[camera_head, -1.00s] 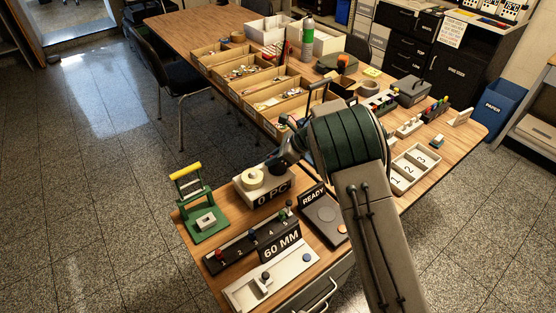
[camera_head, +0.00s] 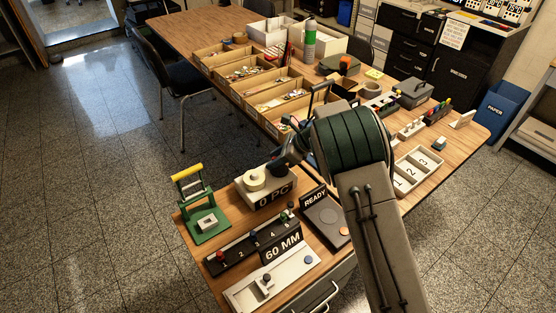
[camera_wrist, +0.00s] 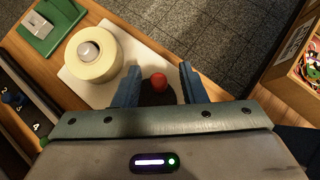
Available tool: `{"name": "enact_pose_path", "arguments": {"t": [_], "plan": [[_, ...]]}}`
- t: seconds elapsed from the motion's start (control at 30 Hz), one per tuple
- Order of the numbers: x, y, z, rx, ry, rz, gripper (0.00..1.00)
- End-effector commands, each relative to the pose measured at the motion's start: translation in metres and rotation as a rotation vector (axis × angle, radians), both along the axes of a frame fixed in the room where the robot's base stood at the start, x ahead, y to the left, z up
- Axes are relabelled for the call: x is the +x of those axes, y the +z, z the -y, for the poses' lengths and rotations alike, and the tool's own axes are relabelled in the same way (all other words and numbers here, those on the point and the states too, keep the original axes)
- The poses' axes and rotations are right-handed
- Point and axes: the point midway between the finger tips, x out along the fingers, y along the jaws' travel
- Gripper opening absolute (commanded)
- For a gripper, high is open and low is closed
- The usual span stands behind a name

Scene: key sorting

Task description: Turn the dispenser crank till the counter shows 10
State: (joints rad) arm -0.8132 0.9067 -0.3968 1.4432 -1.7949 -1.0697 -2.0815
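The dispenser (camera_head: 246,199) is a pale box with a cream roll (camera_head: 256,180) on top, at the near corner of the table. Its dark counter (camera_head: 273,196) reads "0 PC". In the wrist view the cream roll (camera_wrist: 94,55) sits on the pale base, left of my gripper. A red knob (camera_wrist: 158,82) on a dark part, which looks like the crank handle, lies between my gripper's (camera_wrist: 159,78) two blue fingers. The fingers stand apart, with a visible gap on each side of the knob. In the head view my arm hides the fingertips and the crank.
A green press with a yellow handle (camera_head: 187,170) stands left of the dispenser. Wooden bins (camera_head: 250,73) lie behind.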

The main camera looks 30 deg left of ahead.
Motion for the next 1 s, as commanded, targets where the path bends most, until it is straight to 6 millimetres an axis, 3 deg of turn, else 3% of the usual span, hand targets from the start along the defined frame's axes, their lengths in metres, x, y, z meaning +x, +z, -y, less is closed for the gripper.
{"name": "enact_pose_path", "arguments": {"t": [0.6, 1.0], "plan": [[0.019, 0.083, 0.08, 0.003, -0.004, 0.003, 0.38], [0.021, 0.097, 0.093, 0.002, -0.001, 0.002, 0.38]]}}
